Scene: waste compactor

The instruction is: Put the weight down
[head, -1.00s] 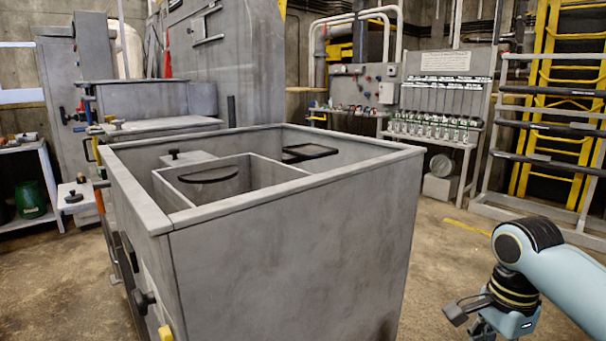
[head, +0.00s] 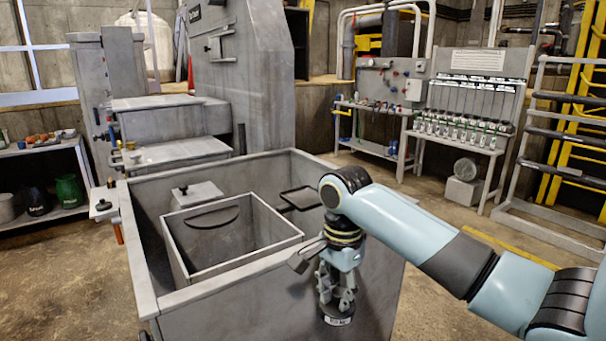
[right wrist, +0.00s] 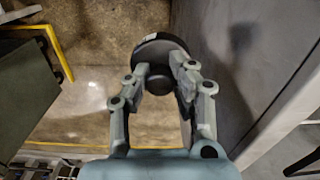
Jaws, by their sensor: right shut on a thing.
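The weight (head: 337,317) is a dark round piece with a pale label, hanging at the lower end of my right gripper (head: 337,296) in the head view. The right wrist view also shows the dark disc of the weight (right wrist: 158,48) with my right gripper's fingers (right wrist: 160,80) closed around its narrower top part. The gripper points down, in front of the near right wall of a large grey metal bin (head: 265,310). In the wrist view the weight is above the concrete floor, beside a grey wall. My left gripper is not in view.
Inside the bin are an open inner box (head: 240,265), a smaller lidded block (head: 198,195) and a black-framed tray (head: 300,198). A rack of several small weights (head: 462,122) stands at the back right. Floor (head: 440,255) is free right of the bin.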

